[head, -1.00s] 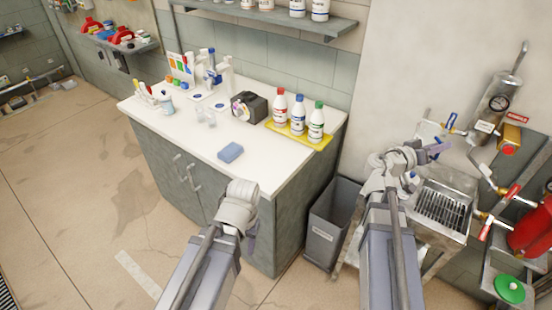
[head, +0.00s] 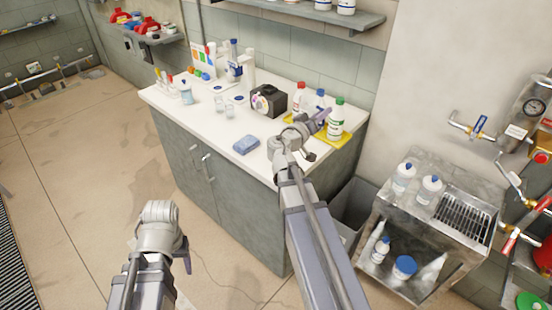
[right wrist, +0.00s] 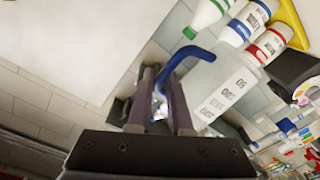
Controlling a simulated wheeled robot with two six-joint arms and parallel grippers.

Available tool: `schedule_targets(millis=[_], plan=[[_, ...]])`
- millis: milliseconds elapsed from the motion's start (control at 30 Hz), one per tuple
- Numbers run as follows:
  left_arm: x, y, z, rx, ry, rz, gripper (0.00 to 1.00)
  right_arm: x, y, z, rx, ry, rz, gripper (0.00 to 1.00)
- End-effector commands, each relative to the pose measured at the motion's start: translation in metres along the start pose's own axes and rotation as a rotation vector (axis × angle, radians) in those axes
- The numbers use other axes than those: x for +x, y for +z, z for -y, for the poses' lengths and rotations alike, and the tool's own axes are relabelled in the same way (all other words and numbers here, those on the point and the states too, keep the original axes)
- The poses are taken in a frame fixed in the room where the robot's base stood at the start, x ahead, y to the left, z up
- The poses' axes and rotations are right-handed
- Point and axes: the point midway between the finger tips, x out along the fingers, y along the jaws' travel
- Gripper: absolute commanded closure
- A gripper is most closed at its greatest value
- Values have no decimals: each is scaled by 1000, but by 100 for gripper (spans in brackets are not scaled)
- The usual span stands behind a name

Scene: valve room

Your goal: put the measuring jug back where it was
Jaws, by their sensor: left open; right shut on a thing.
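The measuring jug (right wrist: 222,88) shows in the right wrist view as a pale, translucent vessel with printed scale marks and a blue handle or rim. My right gripper (right wrist: 161,88) is shut on its blue part. In the head view the right gripper (head: 312,128) is over the right end of the white counter (head: 215,125), in front of the yellow tray (head: 346,139). I cannot make out the jug there; the gripper seems to hide it. My left gripper (head: 183,262) is open and empty, low over the floor in front of the cabinet.
Red-, blue- and green-capped bottles stand on the tray, the green-capped one (head: 336,120) beside my right gripper. A black device (head: 268,100), a blue sponge (head: 246,145) and small beakers (head: 225,104) are on the counter. A steel sink stand (head: 425,215) with bottles is to the right.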

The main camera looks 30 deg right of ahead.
Motion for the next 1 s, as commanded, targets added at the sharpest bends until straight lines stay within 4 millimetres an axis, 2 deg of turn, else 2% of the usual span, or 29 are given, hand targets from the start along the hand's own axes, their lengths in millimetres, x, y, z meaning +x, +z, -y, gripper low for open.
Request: schedule_targets(millis=[33, 100, 200, 300, 400, 667, 1000], plan=[[24, -2, -2, 0, 0, 0, 41, 2, 10, 30, 2, -28, -18, 100], [38, -2, -4, 0, 0, 0, 41, 2, 9, 55, 5, -66, -41, 100], [52, -3, -5, 0, 0, 0, 41, 0, 8, 83, 9, -111, -69, 100], [60, -4, -6, 0, 0, 0, 41, -2, 6, 101, 11, -142, -89, 100], [63, -4, -6, 0, 0, 0, 41, -4, 4, 110, 12, -159, -99, 100], [68, -4, -6, 0, 0, 0, 41, -4, 8, 113, 12, -163, -102, 100], [116, -7, -11, 0, 0, 0, 41, -4, 48, 140, 12, -162, -101, 100]])
